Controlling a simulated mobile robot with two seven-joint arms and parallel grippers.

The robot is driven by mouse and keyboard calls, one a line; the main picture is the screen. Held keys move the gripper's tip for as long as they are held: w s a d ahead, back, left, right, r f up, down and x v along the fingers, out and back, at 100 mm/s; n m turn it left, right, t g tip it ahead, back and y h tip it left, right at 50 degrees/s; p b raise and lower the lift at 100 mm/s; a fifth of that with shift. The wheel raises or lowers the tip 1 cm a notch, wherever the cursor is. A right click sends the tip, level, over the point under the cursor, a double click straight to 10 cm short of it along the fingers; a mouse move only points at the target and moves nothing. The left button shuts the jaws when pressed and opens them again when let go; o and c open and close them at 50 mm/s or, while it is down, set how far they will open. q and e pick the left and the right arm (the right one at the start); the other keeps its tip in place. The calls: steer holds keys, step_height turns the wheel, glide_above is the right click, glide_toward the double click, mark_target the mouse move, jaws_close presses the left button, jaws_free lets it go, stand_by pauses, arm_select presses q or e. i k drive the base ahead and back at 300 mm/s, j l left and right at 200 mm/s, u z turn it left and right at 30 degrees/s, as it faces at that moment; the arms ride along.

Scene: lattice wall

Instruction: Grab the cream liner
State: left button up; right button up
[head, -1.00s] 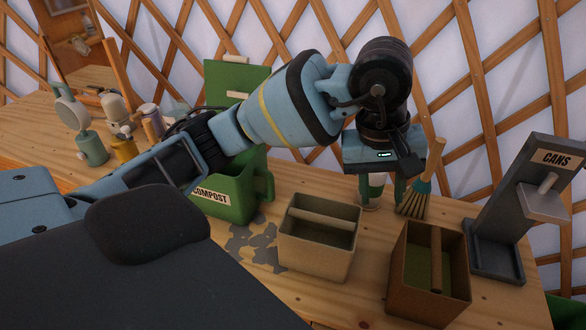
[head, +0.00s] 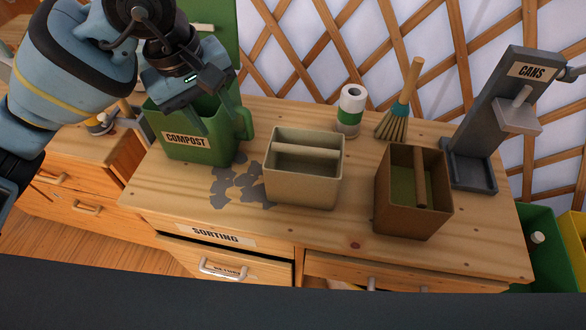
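The cream box-shaped liner (head: 303,185), with a bar across its open top, stands upright on the wooden counter in the middle of the head view. It looks empty. My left gripper (head: 212,112) is up and left of it, apart from it, over the green COMPOST bin (head: 182,145). Its fingers point down and look spread, though they show dark against the bin; I see nothing between them. My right gripper is not in view.
A brown box with a bar (head: 412,205) stands right of the liner. Behind are a white roll with a green band (head: 350,110) and a hand brush (head: 398,115). A grey CANS stand (head: 490,130) is at right. Grey patches (head: 240,186) mark the counter left of the liner.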

mark_target(302, 167)
steer(key=l+z, duration=0.1)
steer(key=l, duration=1.2)
steer(key=k, duration=0.05)
